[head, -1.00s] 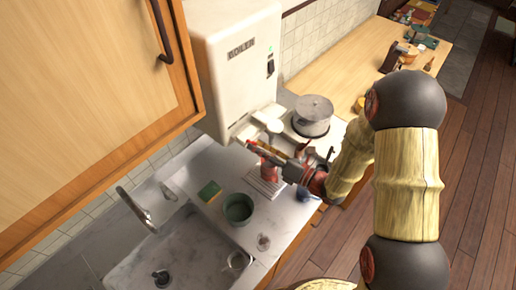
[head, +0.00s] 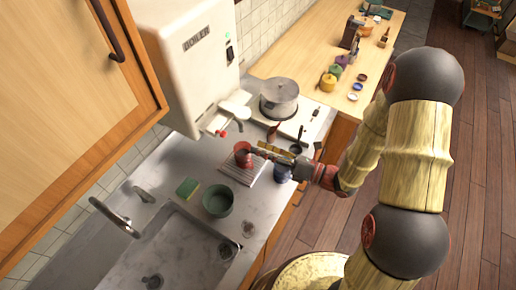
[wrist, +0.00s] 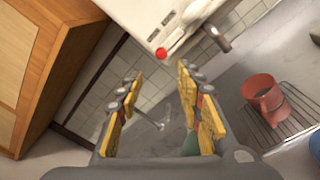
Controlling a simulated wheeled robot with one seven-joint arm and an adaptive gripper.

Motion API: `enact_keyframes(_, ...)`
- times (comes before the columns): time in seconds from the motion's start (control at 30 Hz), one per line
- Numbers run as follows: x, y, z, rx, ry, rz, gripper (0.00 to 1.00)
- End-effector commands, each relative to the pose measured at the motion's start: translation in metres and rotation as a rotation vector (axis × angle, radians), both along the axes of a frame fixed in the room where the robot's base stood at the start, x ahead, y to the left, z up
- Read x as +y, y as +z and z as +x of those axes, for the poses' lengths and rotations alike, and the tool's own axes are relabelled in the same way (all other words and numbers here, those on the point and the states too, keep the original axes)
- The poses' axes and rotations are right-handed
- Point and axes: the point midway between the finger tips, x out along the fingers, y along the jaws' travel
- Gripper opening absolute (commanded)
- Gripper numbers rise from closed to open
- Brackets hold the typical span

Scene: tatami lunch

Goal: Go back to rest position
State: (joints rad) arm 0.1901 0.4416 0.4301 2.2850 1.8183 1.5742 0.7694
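My gripper (head: 264,151) is at the end of my bamboo-coloured arm, above the counter beside the sink. In the wrist view my gripper (wrist: 160,105) has its two yellow-padded fingers spread apart with nothing between them. In the head view its fingers are near a red mug (head: 243,154). The red mug also shows in the wrist view (wrist: 264,97), standing on a wire rack (wrist: 285,123), to the right of the fingers and apart from them.
A white boiler (head: 195,65) hangs on the wall beside a wooden cupboard (head: 75,90). A lidded pot (head: 279,98) stands on the stove. A green bowl (head: 218,201), a sponge (head: 188,188) and the sink (head: 180,255) are nearby. A blue cup (head: 283,173) stands close under my gripper.

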Motion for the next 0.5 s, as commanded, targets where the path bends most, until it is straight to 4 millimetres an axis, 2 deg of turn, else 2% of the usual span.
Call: enact_keyframes(0.5,0.0003,-0.0004,0.0003,-0.018,0.000,-0.010,0.37)
